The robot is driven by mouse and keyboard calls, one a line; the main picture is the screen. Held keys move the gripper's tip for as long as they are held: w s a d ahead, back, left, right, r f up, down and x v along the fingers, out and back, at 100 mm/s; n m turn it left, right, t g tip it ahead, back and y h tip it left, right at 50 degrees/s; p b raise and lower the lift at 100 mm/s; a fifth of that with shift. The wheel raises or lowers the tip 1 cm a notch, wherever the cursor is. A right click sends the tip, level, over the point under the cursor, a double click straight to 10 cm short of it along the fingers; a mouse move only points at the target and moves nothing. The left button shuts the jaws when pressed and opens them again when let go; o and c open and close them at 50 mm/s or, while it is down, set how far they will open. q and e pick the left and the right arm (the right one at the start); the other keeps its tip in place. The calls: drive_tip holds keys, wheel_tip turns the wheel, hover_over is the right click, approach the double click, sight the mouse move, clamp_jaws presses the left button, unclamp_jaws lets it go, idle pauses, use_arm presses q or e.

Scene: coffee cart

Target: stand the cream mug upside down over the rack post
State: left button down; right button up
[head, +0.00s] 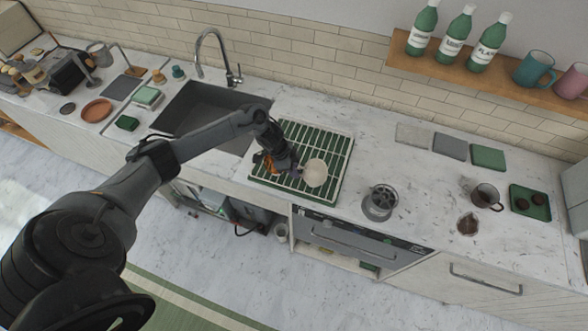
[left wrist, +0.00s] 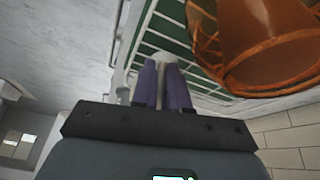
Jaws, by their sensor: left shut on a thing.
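The cream mug (head: 315,173) is at the right part of the drying rack (head: 337,188) in the head view. It shows as a pale round shape with no clear opening, so I cannot tell surely which way up it is. My left gripper (head: 296,172) reaches it from the left and is shut on it. In the left wrist view a small pale part of the mug (left wrist: 167,72) shows between the purple fingers (left wrist: 165,85). I cannot make out the rack post or whether the mug touches it. My right gripper is not in view.
An orange see-through vessel (left wrist: 265,45) stands close beside my left gripper, over the rack. The sink (head: 205,112) is to the left. A grey metal grinder-like piece (head: 380,202) stands to the right, with a glass cup (head: 485,196) farther right. The counter between is clear.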

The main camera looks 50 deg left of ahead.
use_arm(q)
drive_tip(key=shift+f, duration=0.25)
idle(0.6)
drive_tip(key=c, duration=1.1)
unclamp_jaws()
drive_tip(key=shift+o, duration=0.2)
drive_tip(key=shift+f, duration=0.1)
